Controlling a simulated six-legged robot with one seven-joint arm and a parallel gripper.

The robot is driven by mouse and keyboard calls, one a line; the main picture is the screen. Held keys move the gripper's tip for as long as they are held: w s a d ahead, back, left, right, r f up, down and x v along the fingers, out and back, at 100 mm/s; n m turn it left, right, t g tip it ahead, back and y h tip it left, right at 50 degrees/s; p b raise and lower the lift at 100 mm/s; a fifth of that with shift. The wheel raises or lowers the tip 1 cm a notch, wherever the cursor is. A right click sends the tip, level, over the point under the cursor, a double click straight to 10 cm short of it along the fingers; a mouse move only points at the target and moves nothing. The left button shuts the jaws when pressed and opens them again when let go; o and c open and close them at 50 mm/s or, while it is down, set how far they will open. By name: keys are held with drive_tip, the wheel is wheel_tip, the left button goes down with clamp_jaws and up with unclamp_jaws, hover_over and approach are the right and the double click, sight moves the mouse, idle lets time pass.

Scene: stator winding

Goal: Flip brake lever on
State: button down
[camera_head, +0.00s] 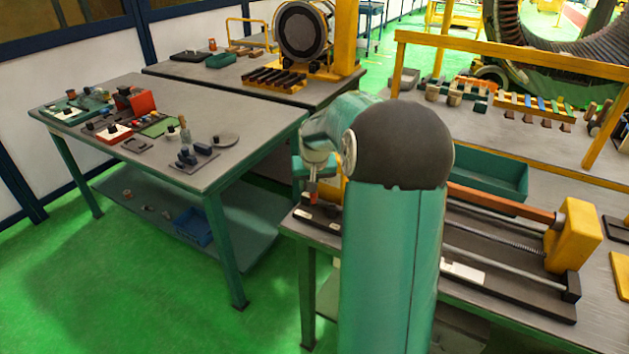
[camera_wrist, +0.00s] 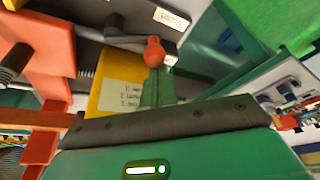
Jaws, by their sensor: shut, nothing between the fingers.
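In the wrist view my gripper (camera_wrist: 158,85) is a narrow green finger shape rising from the dark band of my green hand; its fingers are together. A red ball knob (camera_wrist: 154,52) shows right at the fingertips. It seems to belong to the dark brake lever (camera_wrist: 125,39), whose arm runs left to a round pivot. I cannot tell whether the fingertips touch the knob or only overlap it. A white label (camera_wrist: 171,18) lies above the knob; its print is too small to read surely.
A yellow block with a white text label (camera_wrist: 120,94) is close behind my fingers. An orange-red frame (camera_wrist: 45,45) stands at left. In the head view the bench holds a rod fixture with a yellow end block (camera_head: 573,235) and a green tray (camera_head: 490,172). Green floor lies left.

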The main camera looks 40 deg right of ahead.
drive_tip(key=shift+s+a+n+t+y, duration=0.1)
drive_tip(key=shift+s+a+n+y, duration=0.4)
drive_tip(key=shift+n, duration=0.45)
drive_tip(key=shift+s+a+n+t+y, duration=0.15)
drive_tip(key=shift+s+a+n, duration=0.15)
drive_tip(key=shift+s+n, duration=0.5)
drive_tip(key=shift+s+a+n+t+y, duration=0.1)
drive_tip(key=shift+s+a+n+y, duration=0.25)
drive_tip(key=shift+n, duration=0.8)
drive_tip(key=shift+a, duration=0.1)
